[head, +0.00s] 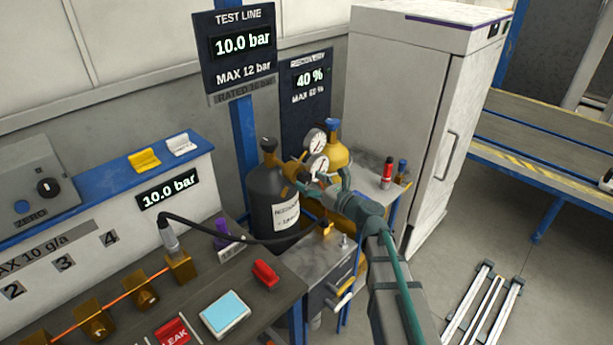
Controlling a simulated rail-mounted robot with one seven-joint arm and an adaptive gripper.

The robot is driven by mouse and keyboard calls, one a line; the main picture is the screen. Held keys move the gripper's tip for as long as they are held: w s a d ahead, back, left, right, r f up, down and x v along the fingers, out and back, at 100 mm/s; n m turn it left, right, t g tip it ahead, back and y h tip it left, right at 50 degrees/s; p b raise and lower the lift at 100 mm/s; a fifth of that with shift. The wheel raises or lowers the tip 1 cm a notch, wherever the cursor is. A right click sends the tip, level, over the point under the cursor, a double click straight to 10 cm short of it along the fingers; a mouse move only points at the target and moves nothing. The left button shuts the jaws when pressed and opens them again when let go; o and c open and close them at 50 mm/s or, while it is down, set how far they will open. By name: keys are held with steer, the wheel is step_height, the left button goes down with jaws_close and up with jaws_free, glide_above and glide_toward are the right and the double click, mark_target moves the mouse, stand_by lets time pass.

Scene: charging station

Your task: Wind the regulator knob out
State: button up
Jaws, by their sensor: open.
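A brass regulator (290,170) sits by the top of a dark grey cylinder (263,190), with two round white gauges, the upper one (314,139) and the lower one (318,165), beside it. My gripper (312,188) is open, just right of and below the regulator, under the lower gauge. The regulator knob cannot be made out clearly; my gripper and wrist cover part of that area. I cannot tell whether the fingers touch it. The test line sign (242,50) reads 10.0 bar, MAX 12 bar. The bench display (168,191) also reads 10.0 bar.
A yellow cylinder (336,152) stands close behind my gripper. A black hose (232,236) runs from the bench fitting toward the cylinders. A small cart top (314,254) lies below. A white cabinet (405,120) stands at the right; the floor right of my arm is partly clear.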

steer(key=shift+x, duration=0.9)
steer(key=c, duration=1.2)
steer(key=shift+o, duration=0.2)
